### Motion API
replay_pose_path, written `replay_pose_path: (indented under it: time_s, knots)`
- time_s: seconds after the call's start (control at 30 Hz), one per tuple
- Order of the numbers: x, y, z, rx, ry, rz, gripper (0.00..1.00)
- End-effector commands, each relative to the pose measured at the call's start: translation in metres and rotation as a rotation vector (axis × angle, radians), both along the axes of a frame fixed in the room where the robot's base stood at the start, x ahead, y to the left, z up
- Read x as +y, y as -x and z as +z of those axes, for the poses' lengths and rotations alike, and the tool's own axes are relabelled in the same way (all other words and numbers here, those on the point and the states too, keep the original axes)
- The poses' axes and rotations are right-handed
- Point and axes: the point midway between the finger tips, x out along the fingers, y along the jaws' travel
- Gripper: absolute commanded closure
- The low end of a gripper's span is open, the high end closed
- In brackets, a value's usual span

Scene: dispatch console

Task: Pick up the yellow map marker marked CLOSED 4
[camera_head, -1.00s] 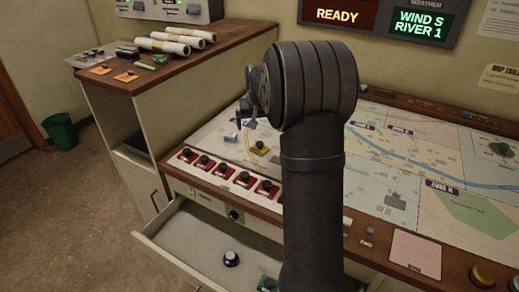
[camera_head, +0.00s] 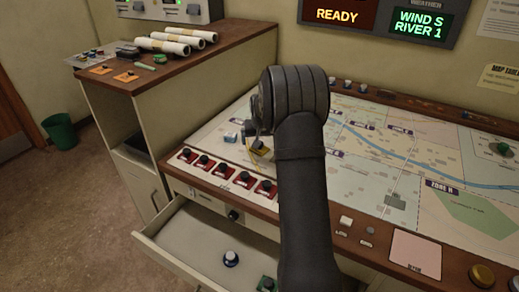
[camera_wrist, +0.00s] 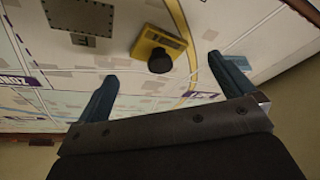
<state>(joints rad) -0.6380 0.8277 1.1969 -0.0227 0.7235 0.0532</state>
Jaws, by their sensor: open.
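A yellow map marker (camera_wrist: 178,43) with a black knob on top lies on the map in the wrist view. Its lettering is too small to read. In the head view the yellow marker (camera_head: 260,153) is partly hidden behind my gripper and arm. My gripper (camera_wrist: 168,72) is open and empty, with one blue-grey finger on each side of the marker in the picture. The fingers are above the map and do not touch the marker.
A small blue-and-white piece (camera_head: 230,137) lies left of the marker. A row of red markers with black knobs (camera_head: 221,169) lines the console's front edge.

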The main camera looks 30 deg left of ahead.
Motion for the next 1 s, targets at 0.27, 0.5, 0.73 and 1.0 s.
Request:
replay_pose_path:
  time_s: [0.27,0.5,0.73,1.0]
  knots:
    - [0.013,-0.015,-0.032,0.002,0.002,0.0,0.01]
    - [0.015,-0.018,-0.039,0.001,0.001,0.0,0.01]
    - [0.015,-0.018,-0.039,0.001,0.0,0.0,0.23]
    - [0.015,-0.018,-0.039,0.001,0.0,0.0,0.66]
